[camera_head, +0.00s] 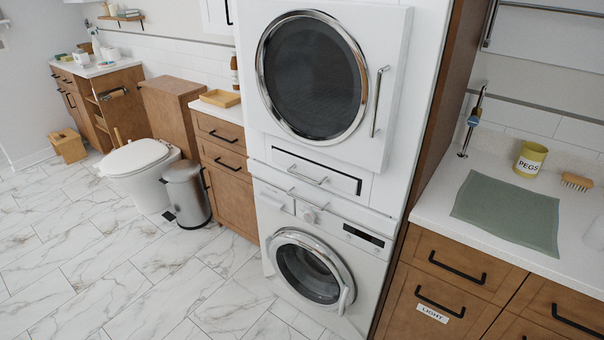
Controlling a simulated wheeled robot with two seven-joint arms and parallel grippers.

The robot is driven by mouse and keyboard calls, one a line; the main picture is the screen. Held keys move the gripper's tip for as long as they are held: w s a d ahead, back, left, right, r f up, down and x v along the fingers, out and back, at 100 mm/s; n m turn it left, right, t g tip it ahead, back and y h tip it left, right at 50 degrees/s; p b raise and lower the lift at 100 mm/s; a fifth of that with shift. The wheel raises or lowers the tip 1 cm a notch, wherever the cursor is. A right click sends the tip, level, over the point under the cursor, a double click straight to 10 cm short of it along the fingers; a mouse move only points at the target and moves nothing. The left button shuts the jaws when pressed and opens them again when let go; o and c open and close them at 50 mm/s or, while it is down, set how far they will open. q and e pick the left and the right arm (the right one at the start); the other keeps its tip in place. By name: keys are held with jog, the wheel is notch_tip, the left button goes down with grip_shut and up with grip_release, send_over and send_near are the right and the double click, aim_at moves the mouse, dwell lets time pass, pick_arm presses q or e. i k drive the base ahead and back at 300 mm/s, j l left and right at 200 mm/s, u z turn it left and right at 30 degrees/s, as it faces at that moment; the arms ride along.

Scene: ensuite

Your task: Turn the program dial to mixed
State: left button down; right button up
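The program dial (308,214) is a small round white knob on the control panel of the lower washing machine (262,221). It sits above the round door (308,270), between the detergent drawer (275,201) on the left and a dark display (364,236) on the right. The dial's markings are too small to read, so I cannot tell its setting. Neither of my grippers is in view.
A dryer (312,76) is stacked above, with a handled drawer (316,178) between the machines. A counter (435,204) with a green cloth (508,216) stands right. A bin (186,195) and toilet (140,165) stand left. The marble floor (130,265) in front is clear.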

aim_at(311, 216)
jog(key=l+z, duration=0.25)
jog(key=l, duration=0.6)
jog(key=l+z, duration=0.25)
jog(key=l, duration=0.55)
